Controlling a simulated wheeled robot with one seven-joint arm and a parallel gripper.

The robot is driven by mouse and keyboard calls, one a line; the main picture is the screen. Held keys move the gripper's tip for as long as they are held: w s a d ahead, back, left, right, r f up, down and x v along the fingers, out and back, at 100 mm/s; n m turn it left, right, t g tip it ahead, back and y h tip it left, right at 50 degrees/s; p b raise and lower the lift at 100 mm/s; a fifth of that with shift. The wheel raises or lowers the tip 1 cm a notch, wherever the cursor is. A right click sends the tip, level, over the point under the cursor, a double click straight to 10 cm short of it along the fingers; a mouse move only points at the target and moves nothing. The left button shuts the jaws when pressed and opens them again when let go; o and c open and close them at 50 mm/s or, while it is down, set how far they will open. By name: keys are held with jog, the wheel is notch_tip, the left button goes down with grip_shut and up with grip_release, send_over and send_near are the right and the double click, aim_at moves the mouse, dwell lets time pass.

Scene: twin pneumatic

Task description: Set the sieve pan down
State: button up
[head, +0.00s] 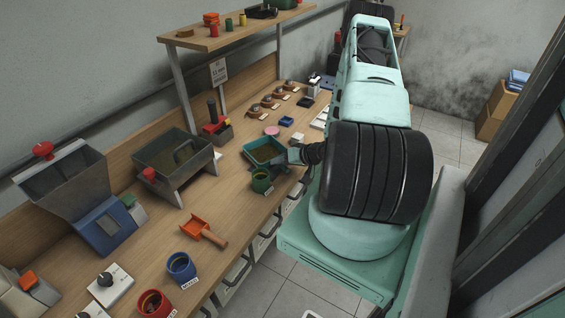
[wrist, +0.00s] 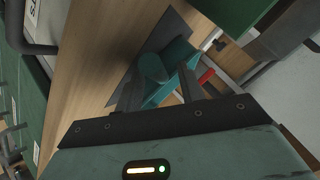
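The sieve pan (head: 264,151) is a teal, shallow square pan with a darker inside. In the head view it is over the right part of the workbench, level or nearly so. My gripper (head: 296,156) is at its right side. In the wrist view, a teal part of the pan (wrist: 160,78) lies between the two dark fingers of my gripper (wrist: 160,92), which look closed on it. I cannot tell whether the pan's underside touches the bench. Most of the pan is hidden in the wrist view.
A green cup (head: 262,182) stands just in front of the pan on the workbench (head: 228,197). A pink disc (head: 271,130) and a blue dish (head: 286,121) lie behind it. A grey hopper (head: 174,158) stands to the left, with an orange scoop (head: 196,226) in front.

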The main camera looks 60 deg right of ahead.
jog(key=shift+r, duration=0.2)
jog(key=shift+s+d+r, duration=0.1)
jog(key=shift+s, duration=0.2)
jog(key=a+b+v, duration=0.1)
jog(key=b+v, duration=0.2)
jog(key=v, duration=0.8)
jog(key=w+a+r+n+g, duration=0.2)
jog(key=w+a+r+n, duration=0.15)
jog(key=w, duration=0.35)
jog(key=w+a+r+n+g, duration=0.2)
jog(key=w+a+r, duration=0.25)
jog(key=w, duration=0.25)
jog(key=w+a+r+n+g, duration=0.1)
jog(key=w+a+r, duration=0.15)
jog(key=a, duration=0.55)
jog(key=w+a+r+n+g, duration=0.1)
jog(key=a+r+n, duration=0.15)
jog(key=a, duration=0.55)
jog(key=s+a+r+n+g, duration=0.1)
jog(key=s+a+r, duration=0.25)
jog(key=a, duration=0.45)
jog(key=s+a+r+n+g, duration=0.1)
jog(key=s+a+r, duration=0.1)
jog(key=s+a, duration=0.4)
jog(key=s+a+r+n+g, duration=0.2)
jog(key=s+a+r+n, duration=0.2)
jog(key=s+a, duration=0.7)
jog(key=s, duration=0.3)
jog(key=shift+s+g+h, duration=0.3)
jog(key=shift+g, duration=0.1)
